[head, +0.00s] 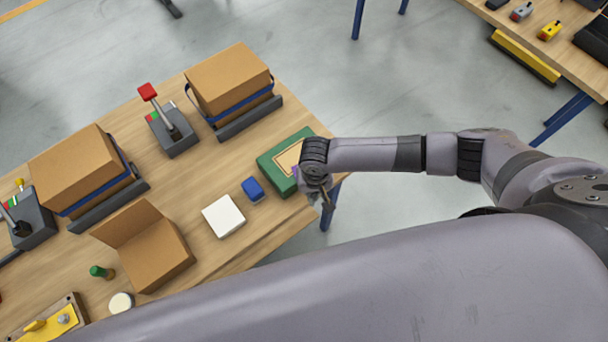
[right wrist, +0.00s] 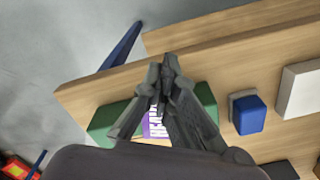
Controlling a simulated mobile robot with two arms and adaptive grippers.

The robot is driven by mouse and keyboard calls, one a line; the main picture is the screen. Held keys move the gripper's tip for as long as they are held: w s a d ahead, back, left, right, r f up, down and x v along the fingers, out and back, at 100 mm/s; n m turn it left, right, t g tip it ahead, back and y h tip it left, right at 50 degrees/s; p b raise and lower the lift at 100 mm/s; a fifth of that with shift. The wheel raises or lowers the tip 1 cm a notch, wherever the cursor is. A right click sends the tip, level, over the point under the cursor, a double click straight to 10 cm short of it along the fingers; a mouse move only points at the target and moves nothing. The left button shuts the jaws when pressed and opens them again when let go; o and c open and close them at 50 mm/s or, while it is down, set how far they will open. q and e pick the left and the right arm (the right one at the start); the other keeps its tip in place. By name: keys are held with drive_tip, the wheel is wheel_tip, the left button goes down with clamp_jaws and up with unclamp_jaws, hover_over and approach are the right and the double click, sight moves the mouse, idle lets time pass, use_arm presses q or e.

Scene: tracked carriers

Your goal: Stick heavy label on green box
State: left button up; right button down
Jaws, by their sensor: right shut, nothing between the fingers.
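The green box (head: 272,167) lies at the right end of the wooden table, with a tan framed panel (head: 288,159) on top. It also shows in the right wrist view (right wrist: 106,118), partly behind my fingers. A purple label with pale lettering (right wrist: 153,126) shows between the fingers, over the box top; the fingers hide much of it and I cannot read it. In the head view only a sliver of purple shows beside my wrist. My right gripper (head: 327,203) is shut and empty, at the box's right end near the table edge. My left gripper is out of view.
A blue block (head: 253,189) and a white square pad (head: 223,216) lie left of the green box. Behind stand strapped cartons (head: 229,78) and a red-knobbed lever (head: 148,91). An open cardboard box (head: 160,255) is at front left. Floor lies beyond the right edge.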

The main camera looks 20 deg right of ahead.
drive_tip(key=shift+w+a+b, duration=0.15)
drive_tip(key=shift+w+b, duration=0.5)
drive_tip(key=shift+w, duration=1.5)
drive_tip(key=shift+w+a+b, duration=0.1)
drive_tip(key=shift+w+b, duration=1.15)
drive_tip(key=shift+w, duration=1.55)
idle(0.4)
drive_tip(key=shift+s+p, duration=0.55)
drive_tip(key=shift+p, duration=0.25)
wheel_tip(320, 180, up, 3)
drive_tip(key=p, duration=0.2)
drive_tip(key=shift+f+p, duration=0.2)
drive_tip(key=shift+p, duration=0.2)
drive_tip(key=shift+w+r, duration=0.1)
drive_tip(key=shift+r, duration=2.1)
